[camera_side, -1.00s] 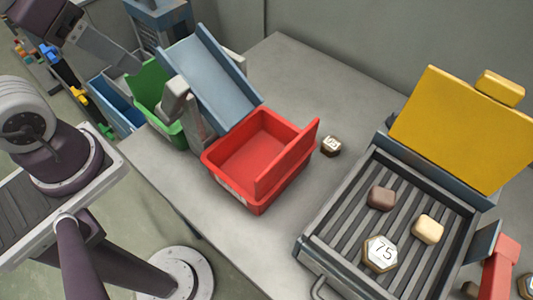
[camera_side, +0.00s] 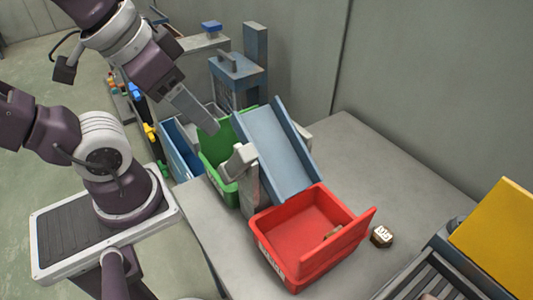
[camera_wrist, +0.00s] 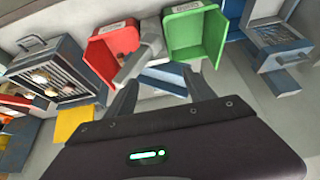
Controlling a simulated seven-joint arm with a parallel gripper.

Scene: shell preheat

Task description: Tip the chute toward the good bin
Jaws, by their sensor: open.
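The chute (camera_side: 275,150) is a blue-grey channel on a grey stand, its low end at the red bin (camera_side: 262,243) and its high end up beside the green bin (camera_side: 212,150). A grey block like a handle (camera_side: 238,160) sits at the chute's near side; it also shows in the wrist view (camera_wrist: 150,35). My gripper (camera_side: 212,128) is above the green bin, apart from the chute as far as I can tell. In the wrist view my gripper (camera_wrist: 162,80) is open and empty, with part of the blue chute (camera_wrist: 170,78) showing beyond its fingers. I cannot read which bin is labelled good.
A small brown piece (camera_side: 332,232) lies in the red bin. A numbered hexagonal piece (camera_side: 382,236) stands on the table right of it. A blue bin (camera_side: 180,150) is left of the green one. The slatted tray (camera_side: 430,280) with a yellow lid (camera_side: 495,235) is at right.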

